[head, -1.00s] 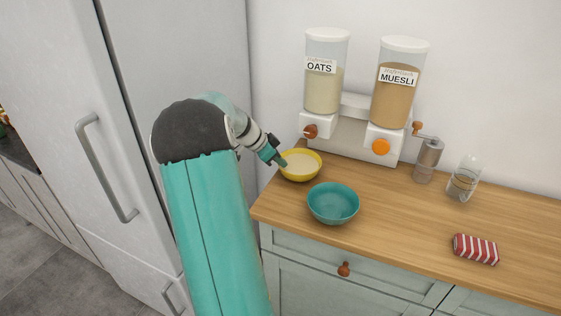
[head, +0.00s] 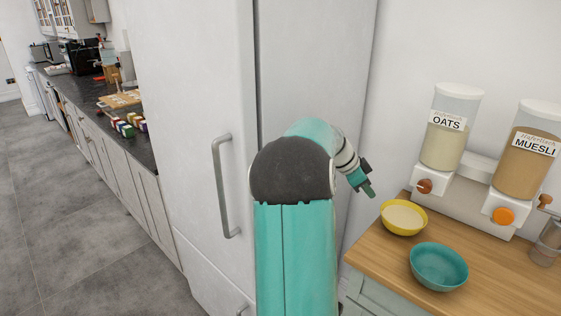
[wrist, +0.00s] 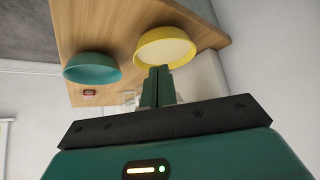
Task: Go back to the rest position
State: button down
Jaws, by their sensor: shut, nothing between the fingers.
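My gripper (head: 369,190) is shut and empty in the head view, in front of the fridge and to the left of the yellow bowl. Its closed fingers (wrist: 158,86) also show in the wrist view. The yellow bowl (head: 404,217) holds pale oats and stands on the wooden counter below the oats dispenser. It also shows in the wrist view (wrist: 165,47). My gripper is apart from the bowl.
A teal bowl (head: 439,267) stands in front of the yellow one on the counter (head: 378,264). Oats (head: 450,130) and muesli (head: 530,150) dispensers stand behind. A tall white fridge (head: 195,110) is close beside my arm. Grey floor (head: 80,220) is open at left.

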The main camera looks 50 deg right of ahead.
jog(key=w+a+r+n+t, duration=0.2)
jog(key=w+a+n, duration=0.25)
jog(key=a, duration=0.45)
jog(key=w+a+r+n+t+y, duration=0.1)
jog(key=w+a+r+n+t, duration=0.2)
jog(key=w+a, duration=0.5)
jog(key=w+a+r+n+t, duration=0.1)
jog(key=w+a+n+t, duration=0.3)
jog(key=a, duration=0.7)
jog(key=s+a+n+t+y, duration=0.1)
jog(key=s+a+n+y, duration=0.1)
jog(key=a+n, duration=0.6)
jog(key=s+a+f+n+t+y, duration=0.1)
jog(key=s+a+n, duration=0.4)
jog(key=a, duration=1.7)
jog(key=n+y, duration=0.1)
jog(key=n, duration=0.2)
jog(key=shift+s+a+t, duration=0.25)
jog(key=shift+a+t, duration=0.05)
jog(key=shift+a, duration=0.05)
jog(key=shift+d, duration=0.15)
